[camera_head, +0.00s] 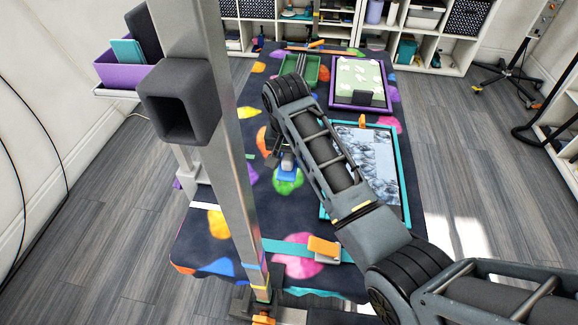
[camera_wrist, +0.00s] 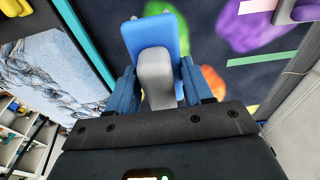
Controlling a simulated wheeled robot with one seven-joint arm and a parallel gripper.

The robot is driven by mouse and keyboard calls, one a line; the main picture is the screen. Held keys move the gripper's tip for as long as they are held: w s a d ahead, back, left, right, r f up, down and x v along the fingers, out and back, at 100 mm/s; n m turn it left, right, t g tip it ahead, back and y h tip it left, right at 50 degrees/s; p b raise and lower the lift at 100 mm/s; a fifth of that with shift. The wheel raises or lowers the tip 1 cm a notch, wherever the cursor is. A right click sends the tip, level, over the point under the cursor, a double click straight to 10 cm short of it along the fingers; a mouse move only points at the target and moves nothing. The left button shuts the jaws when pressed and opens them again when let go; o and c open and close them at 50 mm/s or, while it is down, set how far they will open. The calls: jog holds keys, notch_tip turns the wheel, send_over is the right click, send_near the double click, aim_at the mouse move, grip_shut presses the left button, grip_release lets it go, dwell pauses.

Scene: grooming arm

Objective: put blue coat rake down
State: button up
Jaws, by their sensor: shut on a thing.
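The blue coat rake (camera_wrist: 158,32) is in the wrist view, with a blue body and a grey rounded part between my fingers. My gripper (camera_wrist: 157,92) is shut on it, one blue finger on each side. In the head view my gripper (camera_head: 287,165) is low over the left-middle part of the dark, colour-spotted table, partly hidden by my arm. A small blue patch shows there; I cannot tell rake from fingers. Whether the rake touches the table is not clear.
A teal-framed tray (camera_head: 404,185) with a grey furry picture lies right of my gripper. Behind are a green tray (camera_head: 312,70) and a purple-framed tray (camera_head: 333,92). An orange-and-white tool (camera_head: 324,248) lies near the front. A metal post (camera_head: 222,150) stands at left.

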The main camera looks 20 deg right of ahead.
aim_at(288, 157)
jog(key=shift+f, duration=1.9)
jog(key=shift+f, duration=0.1)
jog(key=o, duration=0.9)
jog(key=shift+o, duration=0.2)
jog(key=r, duration=0.4)
jog(key=s+r, duration=0.1)
jog(key=r, duration=0.3)
jog(key=a+r, duration=0.1)
jog(key=r, duration=0.3)
jog(key=shift+s, duration=0.25)
